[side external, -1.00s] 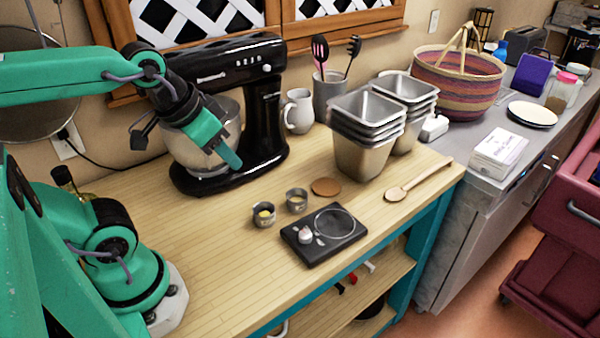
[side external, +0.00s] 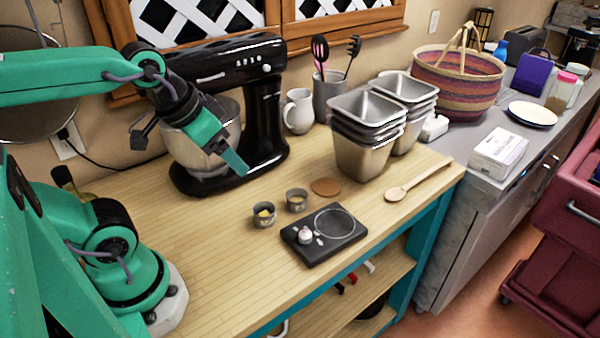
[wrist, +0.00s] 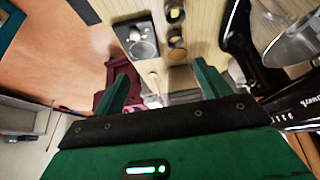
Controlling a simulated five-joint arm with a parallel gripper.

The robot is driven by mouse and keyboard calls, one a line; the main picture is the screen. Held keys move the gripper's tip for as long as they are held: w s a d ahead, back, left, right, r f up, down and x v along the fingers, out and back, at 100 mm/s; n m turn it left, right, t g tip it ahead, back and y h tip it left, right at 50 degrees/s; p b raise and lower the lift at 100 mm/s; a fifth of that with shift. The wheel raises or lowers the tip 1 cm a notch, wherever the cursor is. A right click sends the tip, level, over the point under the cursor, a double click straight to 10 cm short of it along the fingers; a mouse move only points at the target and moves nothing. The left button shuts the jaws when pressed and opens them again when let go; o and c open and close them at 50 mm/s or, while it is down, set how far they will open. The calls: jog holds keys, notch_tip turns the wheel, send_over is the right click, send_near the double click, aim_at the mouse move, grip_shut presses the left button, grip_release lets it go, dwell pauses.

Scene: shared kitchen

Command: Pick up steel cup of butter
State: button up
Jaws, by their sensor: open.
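Two small steel cups stand side by side on the wooden counter. The left cup (side external: 263,221) holds a yellow lump that looks like butter. The other cup (side external: 296,206) holds something pale yellow, too small to make out. Both also show near the top of the wrist view, the butter cup (wrist: 173,13) and the other cup (wrist: 176,40). My gripper (side external: 236,162) is open and empty in front of the stand mixer, above the counter and apart from the cups. Its two fingers also show spread in the wrist view (wrist: 162,85).
A black scale (side external: 305,250) lies in front of the cups, with a small white and pink item on it. The black stand mixer (side external: 265,110) is close beside my gripper. Steel pans (side external: 365,150) stand right. The left counter is clear.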

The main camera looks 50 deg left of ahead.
jog(key=shift+w, duration=0.1)
jog(key=n+g, duration=0.6)
jog(key=n, duration=0.1)
send_near(264, 210)
jog(key=shift+s+d, duration=0.8)
jog(key=shift+d, duration=0.25)
jog(key=shift+f, duration=1.3)
jog(key=shift+f, duration=0.1)
jog(key=shift+f, duration=2.5)
